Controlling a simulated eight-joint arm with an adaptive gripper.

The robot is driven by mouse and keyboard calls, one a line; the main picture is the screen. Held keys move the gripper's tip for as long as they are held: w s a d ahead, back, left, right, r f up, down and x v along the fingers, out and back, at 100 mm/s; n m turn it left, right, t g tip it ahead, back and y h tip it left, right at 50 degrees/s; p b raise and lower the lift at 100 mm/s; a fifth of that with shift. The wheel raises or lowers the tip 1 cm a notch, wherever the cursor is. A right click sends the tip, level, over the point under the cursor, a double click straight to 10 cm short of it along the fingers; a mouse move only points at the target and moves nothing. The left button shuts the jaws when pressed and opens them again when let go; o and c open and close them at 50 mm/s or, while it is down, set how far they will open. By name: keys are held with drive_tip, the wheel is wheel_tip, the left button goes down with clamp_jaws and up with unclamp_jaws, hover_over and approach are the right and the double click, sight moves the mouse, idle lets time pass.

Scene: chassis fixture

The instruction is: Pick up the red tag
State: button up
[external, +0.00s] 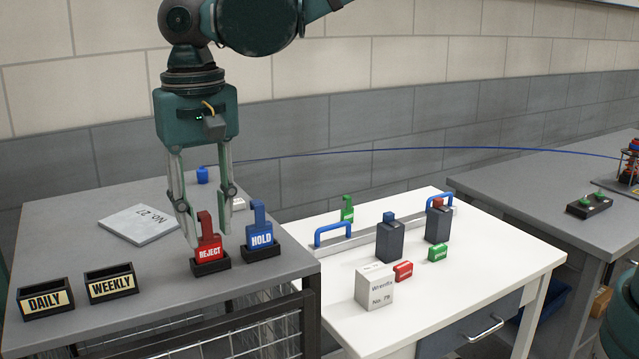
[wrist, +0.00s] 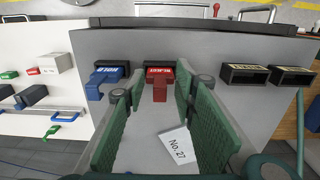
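The red tag (external: 208,249), marked REJECT, stands upright in a black holder (external: 211,268) near the right front of the grey table. It also shows in the wrist view (wrist: 159,82), between the far ends of my fingers. My gripper (external: 208,238) points down at the tag with its fingers apart. One finger shows to each side of the tag's handle in the external view. The wrist view shows my gripper (wrist: 160,92) open and nothing held in it. I cannot tell whether a finger touches the tag.
A blue HOLD tag (external: 260,238) stands in its holder close on the right. DAILY (external: 46,301) and WEEKLY (external: 112,286) holders sit at front left. A No. 27 plate (external: 139,225) lies behind. A white table (external: 500,262) with blocks and blue handles adjoins on the right.

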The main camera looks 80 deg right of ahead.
drive_tip(key=c, duration=0.9)
drive_tip(key=shift+r, duration=5)
